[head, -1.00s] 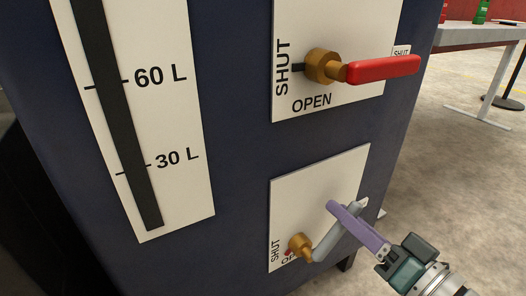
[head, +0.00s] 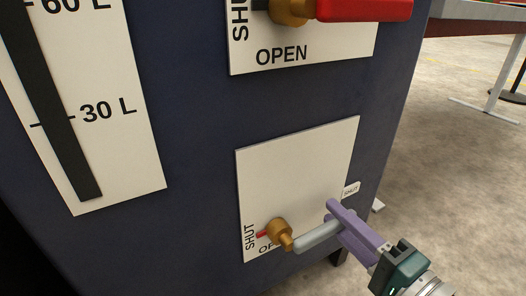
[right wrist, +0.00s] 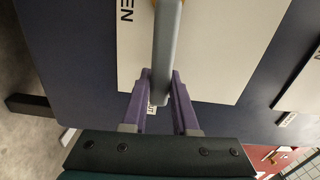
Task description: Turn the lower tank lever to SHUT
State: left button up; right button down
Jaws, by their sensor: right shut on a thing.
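The lower tank lever (head: 317,237) is a grey handle on a brass hub (head: 278,231), mounted on a white plate (head: 295,170) low on the tank. The handle points right and slightly up, towards a small SHUT tag (head: 351,189) at the plate's right edge. A red pointer sits left of the hub by the printed SHUT. The printed OPEN below is partly hidden. My right gripper (head: 332,212) is shut on the handle near its outer end. In the right wrist view its purple fingers (right wrist: 161,75) lie on both sides of the grey handle (right wrist: 166,40). My left gripper is out of view.
The upper lever (head: 364,9) has a red handle pointing right, above its OPEN label. A level gauge (head: 115,150) stands at left on the dark blue tank (head: 195,225). Open floor and a table (head: 490,12) lie to the right.

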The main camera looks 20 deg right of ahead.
jog(key=shift+f+m, duration=0.35)
jog(key=shift+m, duration=0.15)
jog(key=c, duration=0.7)
grip_release()
jog(key=shift+s, duration=0.1)
jog(key=shift+s+r, duration=0.1)
jog(key=shift+s, duration=0.2)
jog(key=s, duration=0.3)
jog(key=s+p, duration=0.1)
jog(key=s, duration=0.2)
jog(key=s+p, duration=0.1)
jog(key=s, duration=0.2)
jog(key=shift+s+d, duration=0.1)
jog(key=shift+d, duration=0.25)
